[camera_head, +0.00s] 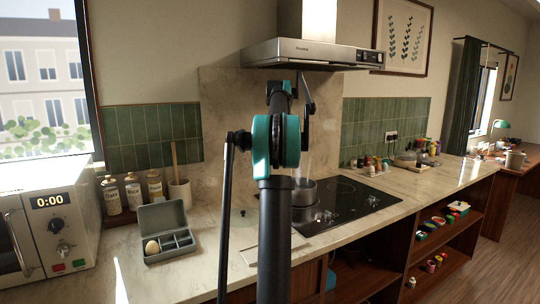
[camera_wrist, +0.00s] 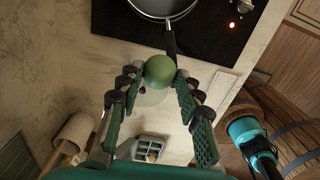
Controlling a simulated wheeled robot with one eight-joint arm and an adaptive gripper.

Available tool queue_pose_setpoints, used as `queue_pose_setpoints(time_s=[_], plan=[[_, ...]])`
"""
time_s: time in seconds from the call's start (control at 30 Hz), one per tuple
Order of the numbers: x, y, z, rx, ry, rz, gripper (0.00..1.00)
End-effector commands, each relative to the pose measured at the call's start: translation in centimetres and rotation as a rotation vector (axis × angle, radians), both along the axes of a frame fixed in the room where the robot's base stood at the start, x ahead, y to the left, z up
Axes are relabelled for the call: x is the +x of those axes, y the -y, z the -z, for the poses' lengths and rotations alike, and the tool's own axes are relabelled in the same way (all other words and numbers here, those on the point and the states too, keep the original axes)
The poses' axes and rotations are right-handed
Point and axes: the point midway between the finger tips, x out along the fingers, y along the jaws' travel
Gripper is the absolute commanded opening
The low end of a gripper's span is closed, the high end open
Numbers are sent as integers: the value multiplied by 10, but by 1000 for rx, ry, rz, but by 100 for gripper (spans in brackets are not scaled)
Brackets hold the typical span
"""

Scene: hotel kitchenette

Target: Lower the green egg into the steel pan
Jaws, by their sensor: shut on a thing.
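The green egg (camera_wrist: 160,70) is held between the fingertips of my gripper (camera_wrist: 157,77) in the wrist view. The steel pan (camera_wrist: 163,4) is at the top edge of that view, beyond the egg, with its dark handle pointing toward the egg. The egg is apart from the pan in the picture; its height over the counter is hard to tell. In the head view the pan (camera_head: 305,192) stands on the black cooktop, partly hidden by my arm. The egg and my fingertips are hidden behind my arm there.
A grey sectioned box (camera_head: 167,240) with a cream egg (camera_head: 152,247) sits on the counter at left. A glass lid with a knob appears to lie near the cooktop (camera_head: 345,205). A microwave (camera_head: 45,230), jars and a utensil crock (camera_head: 179,192) stand left. A range hood (camera_head: 312,52) hangs above.

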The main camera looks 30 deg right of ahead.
Motion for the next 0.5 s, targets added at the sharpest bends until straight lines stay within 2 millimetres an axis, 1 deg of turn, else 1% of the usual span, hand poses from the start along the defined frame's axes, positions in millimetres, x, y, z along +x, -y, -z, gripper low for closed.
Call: queue_pose_setpoints(time_s=[0.03, 0.5], plan=[[2, 10, 3, 0, 0, 2, 25], [19, 89, 26, 0, 0, 2, 25]])
